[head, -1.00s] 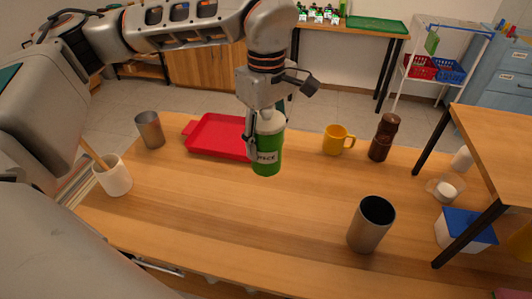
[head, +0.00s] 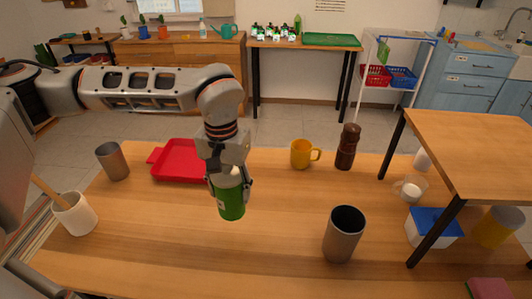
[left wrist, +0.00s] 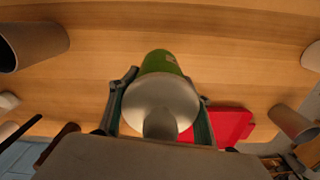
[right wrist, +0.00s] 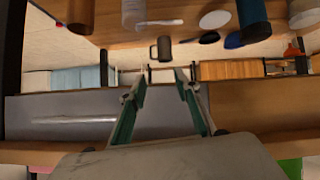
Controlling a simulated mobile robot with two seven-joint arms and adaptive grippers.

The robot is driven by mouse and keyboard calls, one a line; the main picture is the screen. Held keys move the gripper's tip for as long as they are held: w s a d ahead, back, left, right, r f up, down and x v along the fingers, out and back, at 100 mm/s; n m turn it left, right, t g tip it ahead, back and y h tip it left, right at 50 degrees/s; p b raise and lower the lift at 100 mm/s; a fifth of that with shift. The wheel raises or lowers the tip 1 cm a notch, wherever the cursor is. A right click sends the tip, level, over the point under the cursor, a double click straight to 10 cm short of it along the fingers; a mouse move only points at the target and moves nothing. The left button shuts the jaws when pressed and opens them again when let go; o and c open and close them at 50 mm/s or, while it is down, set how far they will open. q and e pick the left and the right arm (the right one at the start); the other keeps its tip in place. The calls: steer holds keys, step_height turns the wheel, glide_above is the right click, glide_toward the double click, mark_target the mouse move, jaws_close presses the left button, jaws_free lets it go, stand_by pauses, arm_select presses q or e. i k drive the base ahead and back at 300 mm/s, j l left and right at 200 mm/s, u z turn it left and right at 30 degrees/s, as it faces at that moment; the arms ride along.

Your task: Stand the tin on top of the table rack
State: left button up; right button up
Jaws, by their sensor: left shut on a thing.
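The tin (head: 231,203) is green with a pale top and hangs nearly upright in my left gripper (head: 230,186), in front of the red tray. The gripper's fingers are shut on its sides, and it seems to be clear of the table. In the left wrist view the tin's silver domed lid (left wrist: 160,100) sits between the fingers, with the green body beyond. The table rack (head: 480,150) is a raised wooden shelf on black legs at the right; its visible top is bare. My right gripper (right wrist: 160,78) shows in the right wrist view, open and empty.
A metal cup (head: 343,235) stands between the tin and the rack. A yellow mug (head: 302,154) and brown grinder (head: 347,147) stand behind. A red tray (head: 178,163) lies behind left. Under the rack is a blue-lidded box (head: 434,223).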

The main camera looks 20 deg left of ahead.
mark_target(488, 172)
steer(key=k+l+u, duration=0.1)
steer(key=k+l, duration=0.25)
steer(key=l, duration=0.4)
steer(key=k+l+u, duration=0.15)
steer(key=l, duration=0.3)
steer(key=l+u, duration=0.1)
steer(key=l, duration=0.75)
steer(key=i, duration=0.05)
